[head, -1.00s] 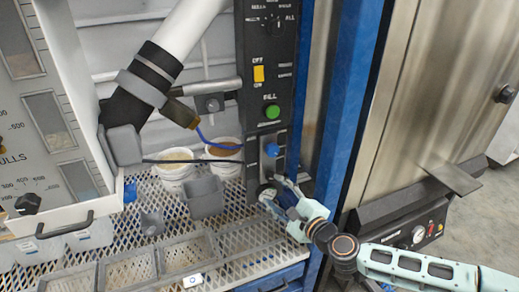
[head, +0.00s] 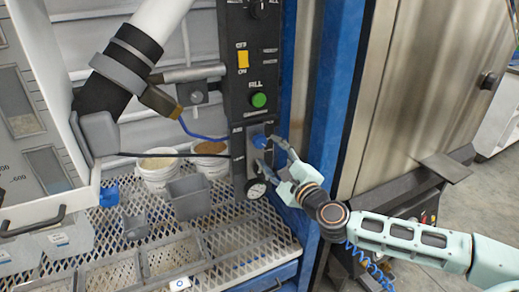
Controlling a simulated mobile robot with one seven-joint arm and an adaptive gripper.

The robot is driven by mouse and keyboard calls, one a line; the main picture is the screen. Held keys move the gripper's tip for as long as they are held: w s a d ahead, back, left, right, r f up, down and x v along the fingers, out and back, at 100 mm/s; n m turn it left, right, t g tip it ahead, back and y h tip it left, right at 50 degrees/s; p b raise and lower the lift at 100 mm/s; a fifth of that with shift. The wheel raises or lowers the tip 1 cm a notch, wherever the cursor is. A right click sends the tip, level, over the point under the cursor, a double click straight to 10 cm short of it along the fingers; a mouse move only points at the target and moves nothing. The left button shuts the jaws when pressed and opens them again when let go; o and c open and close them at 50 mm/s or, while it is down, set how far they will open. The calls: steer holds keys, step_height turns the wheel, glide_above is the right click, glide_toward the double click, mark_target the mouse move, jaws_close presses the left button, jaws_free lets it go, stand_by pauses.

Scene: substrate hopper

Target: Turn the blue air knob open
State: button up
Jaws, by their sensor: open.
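The blue air knob (head: 259,141) sits on a small grey plate low on the black control panel (head: 236,95). A round pressure gauge (head: 256,190) is just below it. My gripper (head: 269,154) is open, reaching in from the right. Its upper fingertip is close beside the knob and its lower fingertip is below it, over the grey plate. I cannot tell whether either finger touches the knob. Part of the knob's right side is hidden by the upper finger.
Above the knob are a green FILL button (head: 259,100) and a yellow on/off switch (head: 242,60). A blue upright post (head: 340,80) stands just right of my gripper. Left are white buckets (head: 158,172), a grey bin (head: 188,197) and a mesh shelf (head: 105,235).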

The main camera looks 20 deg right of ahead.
mark_target(261, 143)
steer(key=shift+w+a+r+b, duration=0.1)
steer(key=shift+w+b, duration=0.1)
steer(key=shift+w, duration=1.6)
steer(key=shift+w+a+b, duration=0.1)
steer(key=shift+w+b, duration=0.1)
steer(key=shift+w, duration=1.6)
steer(key=shift+c, duration=0.3)
steer(key=c, duration=1.1)
